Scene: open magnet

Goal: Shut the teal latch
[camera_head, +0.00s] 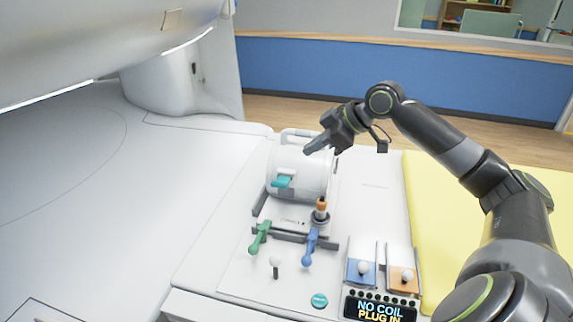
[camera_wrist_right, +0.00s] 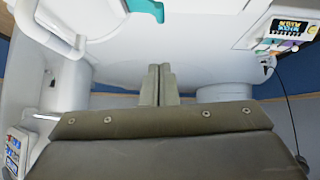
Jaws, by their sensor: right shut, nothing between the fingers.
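The teal latch (camera_head: 283,182) sits on the front left of a white cylindrical coil (camera_head: 312,178) on the white table. It sticks out toward the left; I cannot tell whether it is engaged. A teal part, probably the latch, shows at the top edge of the right wrist view (camera_wrist_right: 148,9), cut off by the frame. My right gripper (camera_head: 309,149) is shut and empty. It hangs over the coil's upper part, up and to the right of the latch, and looks apart from it. Its closed fingers (camera_wrist_right: 158,72) also show in the wrist view. My left gripper is not in view.
The coil has a white handle (camera_head: 298,132) on top. In front stand a green lever (camera_head: 259,238), a blue lever (camera_head: 309,248), an orange-topped plug (camera_head: 321,206) and a white-knobbed stick (camera_head: 275,263). A display (camera_head: 380,309) reads "NO COIL PLUG IN". The white surface (camera_head: 120,190) at left is bare.

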